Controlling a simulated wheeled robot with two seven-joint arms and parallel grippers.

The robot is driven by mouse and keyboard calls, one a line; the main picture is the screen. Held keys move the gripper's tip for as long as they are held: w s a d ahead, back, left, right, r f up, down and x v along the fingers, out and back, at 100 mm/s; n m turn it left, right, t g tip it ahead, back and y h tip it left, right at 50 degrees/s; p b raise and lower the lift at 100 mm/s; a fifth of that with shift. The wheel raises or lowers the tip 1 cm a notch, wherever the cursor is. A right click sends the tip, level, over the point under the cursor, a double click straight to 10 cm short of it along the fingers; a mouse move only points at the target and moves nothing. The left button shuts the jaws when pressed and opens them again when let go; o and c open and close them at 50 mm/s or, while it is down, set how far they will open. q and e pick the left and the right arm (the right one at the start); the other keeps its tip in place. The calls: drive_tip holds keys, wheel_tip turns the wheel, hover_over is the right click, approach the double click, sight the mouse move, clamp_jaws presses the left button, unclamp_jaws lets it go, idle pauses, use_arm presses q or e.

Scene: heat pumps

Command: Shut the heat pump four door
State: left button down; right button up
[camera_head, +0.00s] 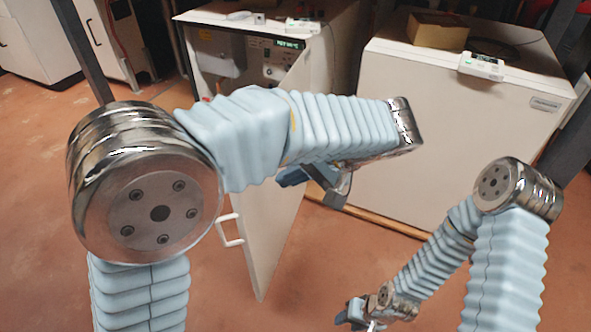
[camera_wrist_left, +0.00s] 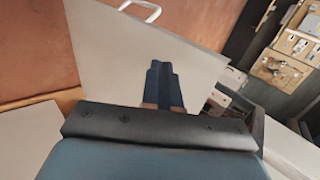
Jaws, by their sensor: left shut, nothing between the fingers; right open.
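The heat pump door (camera_head: 268,235) is a white panel standing open in front of its cabinet (camera_head: 335,50), with a white handle (camera_head: 229,240) at its left edge. Part of the door is hidden behind my left arm. The left wrist view also shows the door (camera_wrist_left: 110,55). My left gripper (camera_head: 328,182) is shut and empty, on the right side of the door. Its closed fingers (camera_wrist_left: 163,75) overlap the panel in the wrist view; I cannot tell whether they touch it. My right gripper (camera_head: 362,322) is open, low at the bottom edge, away from the door.
The open cabinet shows a control panel (camera_head: 272,62) with switches and a display. A second white cabinet (camera_head: 450,130) stands closed at the right, with a cardboard box (camera_head: 438,30) and a small device (camera_head: 482,66) on top. The reddish floor (camera_head: 40,215) is clear at the left.

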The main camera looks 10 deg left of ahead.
use_arm(q)
drive_tip(key=w+a+f, duration=0.1)
drive_tip(key=a+f, duration=0.3)
drive_tip(key=a, duration=0.4)
drive_tip(key=shift+w, duration=0.3)
drive_tip(key=shift+a, duration=0.15)
